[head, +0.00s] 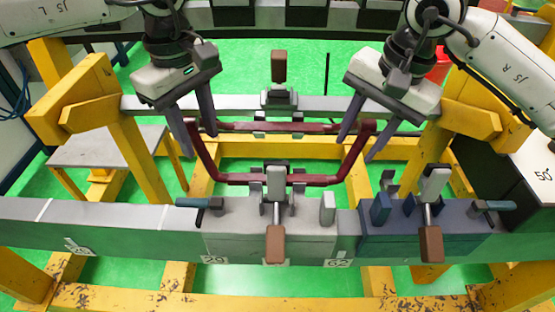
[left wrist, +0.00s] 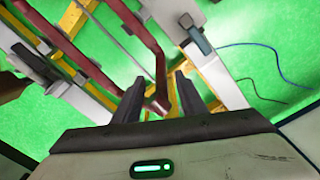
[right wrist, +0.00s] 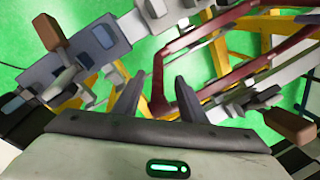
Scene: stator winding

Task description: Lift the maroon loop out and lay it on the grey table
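The maroon loop (head: 240,179) is a long six-sided frame spanning the gap between the front and rear beams. Its long sides run through the front clamp (head: 275,185) and the rear clamp (head: 279,100). My left gripper (head: 199,158) is open around the loop's left end, and the loop's corner (left wrist: 159,102) shows between its fingers in the left wrist view. My right gripper (head: 356,152) is open around the right end, with that corner (right wrist: 158,106) between its fingers in the right wrist view. Contact cannot be told. The grey table (head: 95,148) stands at the left.
A blue-grey fixture (head: 380,240) with a brown-handled clamp (head: 431,243) is on the front beam (head: 120,222), right of the loop. Yellow posts (head: 120,140) flank the loop. A dark cabinet (head: 500,170) is at right. The grey table's top looks bare.

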